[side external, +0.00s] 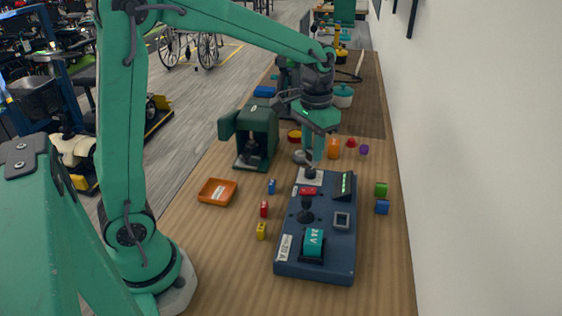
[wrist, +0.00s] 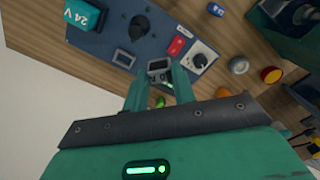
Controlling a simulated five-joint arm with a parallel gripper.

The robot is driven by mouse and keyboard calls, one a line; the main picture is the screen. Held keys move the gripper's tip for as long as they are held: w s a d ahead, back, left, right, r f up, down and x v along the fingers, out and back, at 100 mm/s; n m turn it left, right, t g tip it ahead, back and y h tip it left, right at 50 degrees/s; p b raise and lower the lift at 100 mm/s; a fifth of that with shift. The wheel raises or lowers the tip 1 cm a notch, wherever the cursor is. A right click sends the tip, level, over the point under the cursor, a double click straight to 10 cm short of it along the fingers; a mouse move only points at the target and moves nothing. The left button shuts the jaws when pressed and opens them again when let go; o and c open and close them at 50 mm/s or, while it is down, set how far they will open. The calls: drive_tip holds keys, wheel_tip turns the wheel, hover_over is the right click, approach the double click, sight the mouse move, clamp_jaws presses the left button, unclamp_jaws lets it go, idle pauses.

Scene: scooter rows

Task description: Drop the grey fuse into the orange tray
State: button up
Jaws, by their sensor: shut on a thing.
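My gripper (wrist: 160,78) is shut on a small grey block with a dark face, which looks like the grey fuse (wrist: 160,65). In the side external view my gripper (side external: 312,160) points down over the far end of the dark blue control panel (side external: 327,255). The fuse cannot be made out clearly there against the dark knob behind it. The tray does not show in the wrist view.
Blue (side external: 271,187), red (side external: 264,209) and yellow (side external: 261,231) fuses stand between tray and panel. A green machine (side external: 258,135) stands behind the tray.

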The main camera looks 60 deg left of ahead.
drive_tip(key=shift+a, duration=0.1)
drive_tip(key=s+a+f, duration=0.2)
drive_tip(key=s+a, duration=0.6)
drive_tip(key=a, duration=0.1)
drive_tip(key=s+a+f, duration=0.3)
drive_tip(key=s+a, duration=0.5)
drive_tip(key=a, duration=0.2)
drive_tip(key=shift+s, duration=0.3)
drive_tip(key=shift+d, duration=0.1)
wheel_tip(320, 180, down, 6)
idle(0.4)
